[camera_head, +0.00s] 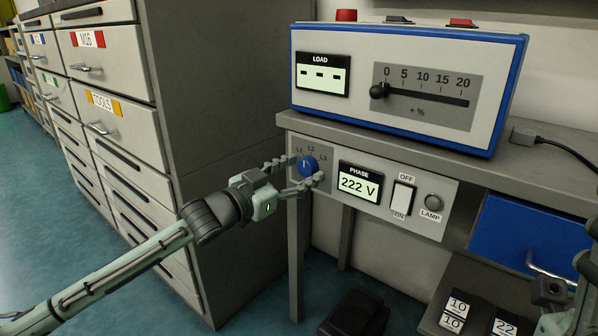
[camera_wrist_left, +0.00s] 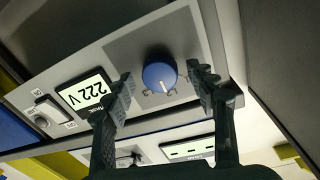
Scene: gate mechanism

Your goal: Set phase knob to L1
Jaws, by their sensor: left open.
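The blue phase knob (camera_head: 308,166) sits on the grey front panel under the bench top, below the marks L1, L2 and L3. Its white pointer line points up toward the marks, nearest the middle one as far as I can tell. The knob also shows in the left wrist view (camera_wrist_left: 160,74). My left gripper (camera_head: 299,172) is open, with one finger on each side of the knob. In the wrist view a gap shows between the knob and each fingertip. Part of my right gripper (camera_head: 552,292) shows at the right edge; its fingers are not clear.
The phase display (camera_head: 359,186) reads 222 V, beside an OFF/ON switch (camera_head: 403,197) and a lamp (camera_head: 433,202). A blue-framed load box (camera_head: 400,135) stands on the bench. A drawer cabinet (camera_head: 110,62) stands left, and a blue drawer (camera_head: 530,232) is at right.

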